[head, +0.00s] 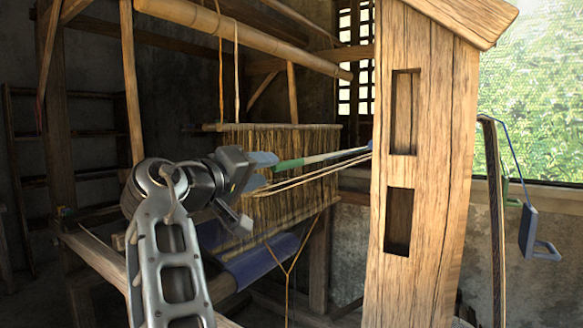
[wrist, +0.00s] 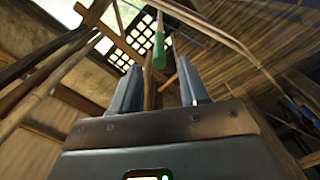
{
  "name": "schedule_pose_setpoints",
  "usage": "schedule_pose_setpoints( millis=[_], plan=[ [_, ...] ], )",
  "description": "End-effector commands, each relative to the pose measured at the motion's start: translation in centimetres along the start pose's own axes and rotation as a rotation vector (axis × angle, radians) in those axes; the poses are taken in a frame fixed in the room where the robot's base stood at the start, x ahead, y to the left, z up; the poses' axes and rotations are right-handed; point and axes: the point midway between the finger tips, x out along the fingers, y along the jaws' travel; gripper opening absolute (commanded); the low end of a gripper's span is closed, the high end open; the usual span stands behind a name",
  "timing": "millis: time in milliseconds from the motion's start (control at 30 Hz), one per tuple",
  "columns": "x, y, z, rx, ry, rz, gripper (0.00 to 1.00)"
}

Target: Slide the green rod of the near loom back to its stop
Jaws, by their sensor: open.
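The green rod (head: 288,164) of the near loom shows in the head view as a green length leading into a paler shaft that runs right toward the wooden post. In the wrist view the rod's green end (wrist: 159,50) lies beyond the fingertips, roughly centred between them. My gripper (head: 262,172) is open and its fingers reach toward the green end from the left. In the wrist view the two fingers of my gripper (wrist: 158,85) stand apart with nothing between them. I cannot tell whether a finger touches the rod. The rod's stop is not clearly visible.
A thick wooden post (head: 428,140) with two slots stands right of the rod. Hanging yarn (head: 290,140) is behind my gripper, with blue cloth (head: 258,262) below. A bamboo pole (head: 235,32) crosses above. A blue handle (head: 538,235) hangs at far right.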

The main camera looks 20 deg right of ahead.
Motion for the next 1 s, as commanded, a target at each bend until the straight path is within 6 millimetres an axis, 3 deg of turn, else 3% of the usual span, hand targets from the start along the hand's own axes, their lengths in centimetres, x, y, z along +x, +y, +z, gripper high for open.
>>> schedule_pose_setpoints(
  millis=[500, 900, 1000],
  plan=[
    [6.8, 0.1, 0.0, 0.001, -0.001, 0.000, 0.44],
    [7.5, 0.0, 0.0, 0.001, 0.001, 0.000, 0.44],
    [7.5, 0.0, 0.0, 0.001, 0.001, 0.000, 0.35]
  ],
)
